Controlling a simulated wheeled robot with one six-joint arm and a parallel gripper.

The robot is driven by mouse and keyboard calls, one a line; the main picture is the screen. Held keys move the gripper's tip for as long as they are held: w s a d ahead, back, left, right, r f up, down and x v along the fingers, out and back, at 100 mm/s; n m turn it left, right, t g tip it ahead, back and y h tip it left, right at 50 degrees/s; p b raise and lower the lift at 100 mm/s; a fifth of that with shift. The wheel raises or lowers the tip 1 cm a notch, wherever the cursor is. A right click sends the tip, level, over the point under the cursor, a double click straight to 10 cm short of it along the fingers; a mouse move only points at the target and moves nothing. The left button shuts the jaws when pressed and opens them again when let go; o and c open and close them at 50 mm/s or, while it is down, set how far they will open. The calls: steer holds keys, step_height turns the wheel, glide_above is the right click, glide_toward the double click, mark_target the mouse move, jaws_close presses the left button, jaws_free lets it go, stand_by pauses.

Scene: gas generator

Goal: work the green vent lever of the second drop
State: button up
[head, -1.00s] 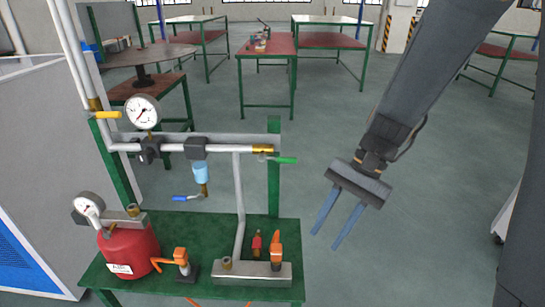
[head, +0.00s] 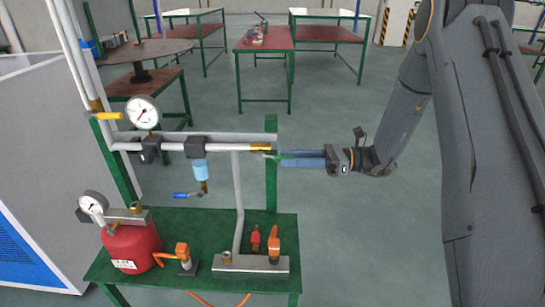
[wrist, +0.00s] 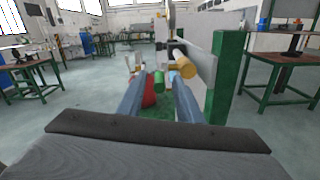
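The green vent lever (head: 284,153) is at the right end of the horizontal pipe, just past its brass fitting (head: 259,147). In the head view it is partly hidden by my gripper's fingers. My gripper (head: 284,160) comes in from the right, level, with its blue-grey fingers pointing left at the lever. In the wrist view the fingers are apart and the gripper (wrist: 158,77) is open.
A green post (head: 271,190) stands close beside the fingertips, on the right in the wrist view (wrist: 227,75). A blue-handled valve (head: 188,194) hangs under the pipe. A red tank (head: 132,245) and orange-handled valves (head: 275,245) stand on the green table (head: 215,225).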

mark_target(277, 158)
steer(key=shift+a+p, duration=0.65)
steer(key=shift+a, duration=2.1)
jaws_close()
